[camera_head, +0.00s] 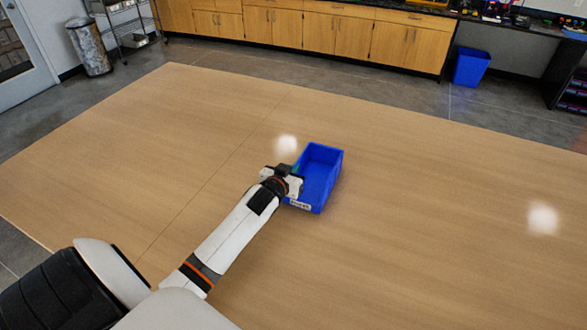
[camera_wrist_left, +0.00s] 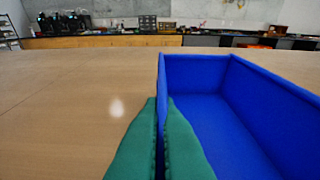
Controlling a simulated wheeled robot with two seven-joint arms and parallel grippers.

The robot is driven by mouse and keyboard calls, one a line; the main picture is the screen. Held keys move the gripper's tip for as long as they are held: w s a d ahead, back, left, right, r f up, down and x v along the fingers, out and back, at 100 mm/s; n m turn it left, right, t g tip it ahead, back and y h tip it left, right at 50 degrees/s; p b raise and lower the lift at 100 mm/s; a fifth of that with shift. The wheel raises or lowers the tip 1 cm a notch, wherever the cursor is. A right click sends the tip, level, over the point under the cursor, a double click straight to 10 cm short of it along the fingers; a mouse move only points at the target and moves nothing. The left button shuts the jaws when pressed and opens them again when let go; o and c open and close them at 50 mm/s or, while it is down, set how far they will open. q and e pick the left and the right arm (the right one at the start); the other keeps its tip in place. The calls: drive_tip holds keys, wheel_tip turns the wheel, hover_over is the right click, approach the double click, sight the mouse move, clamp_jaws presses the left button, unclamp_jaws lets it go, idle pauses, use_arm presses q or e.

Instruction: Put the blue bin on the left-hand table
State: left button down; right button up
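The blue bin (camera_head: 322,172) is an open-topped rectangular box. It appears to rest upright on the right-hand table (camera_head: 430,220), to the right of the seam between the two tabletops. The left-hand table (camera_head: 130,150) is bare. My left gripper (camera_head: 297,174) is at the bin's left wall. In the left wrist view, its green fingers (camera_wrist_left: 161,102) straddle that wall of the bin (camera_wrist_left: 240,100), one finger outside and one inside, close together with the wall pinched between them. My right gripper is in no view.
Both tabletops are otherwise clear and meet flush. Beyond them are wooden cabinets (camera_head: 330,28), a blue waste bin (camera_head: 471,67) on the floor, a metal trash can (camera_head: 89,46) and a wire rack (camera_head: 132,25). Pale glare spots lie on the wood.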

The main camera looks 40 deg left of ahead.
use_arm(q)
drive_tip(key=c, duration=1.7)
unclamp_jaws()
drive_tip(key=shift+s, duration=0.1)
drive_tip(key=b+v, duration=0.1)
drive_tip(key=v, duration=1)
drive_tip(key=shift+s+d+b, duration=0.15)
drive_tip(key=shift+s+b, duration=0.05)
drive_tip(key=shift+b, duration=0.2)
drive_tip(key=shift+s+r, duration=0.2)
drive_tip(key=shift+s, duration=0.05)
